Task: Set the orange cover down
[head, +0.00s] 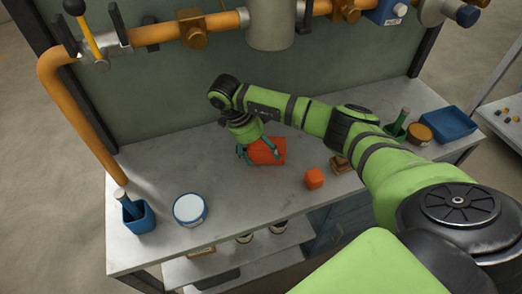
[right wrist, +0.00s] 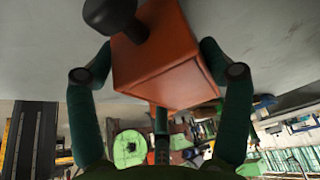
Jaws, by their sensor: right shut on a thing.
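The orange cover (head: 268,152) is a boxy block over the middle of the grey workbench (head: 160,180). In the right wrist view the cover (right wrist: 165,65) sits between my two fingers, with a black knob (right wrist: 112,16) on it. My right gripper (head: 258,154) is shut on the cover, a teal finger on either side. The cover is at or close above the bench top; I cannot tell whether it touches. My left gripper is not in view.
A small orange block (head: 314,179) and a brown piece (head: 342,164) lie to the right. A white round tin (head: 190,209) and blue holder (head: 138,216) stand left. A blue tray (head: 447,124) is far right. Orange pipes (head: 85,115) run behind. Bench left of the cover is clear.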

